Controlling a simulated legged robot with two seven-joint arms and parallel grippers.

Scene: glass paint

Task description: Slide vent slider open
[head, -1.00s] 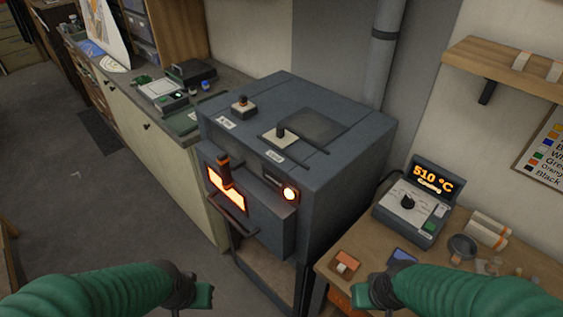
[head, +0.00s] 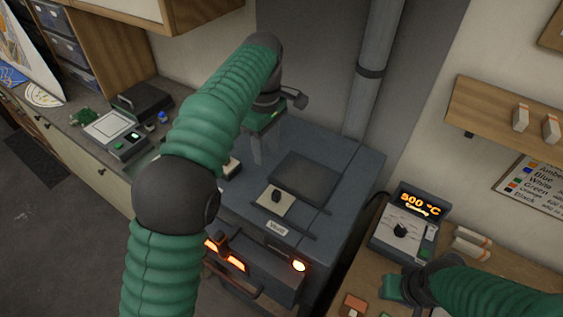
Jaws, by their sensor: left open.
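The vent slider is a small black knob (head: 276,195) on a pale plate (head: 270,206) on top of the dark grey kiln (head: 335,235). A label reading "Vent" (head: 277,229) sits in front of it. My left gripper (head: 258,158) is open and empty, pointing down over the back left of the kiln top, behind and left of the knob and apart from it. My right gripper (head: 392,290) is low at the right by the side table; its fingers do not show clearly. My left arm hides the kiln's left side and most of a second pale plate (head: 233,168).
A dark square panel (head: 306,178) lies behind the vent knob. A flue pipe (head: 376,80) rises behind the kiln. The kiln front glows orange. A controller (head: 405,225) reading 500 °C stands on the right table. A wooden shelf (head: 500,105) hangs at upper right.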

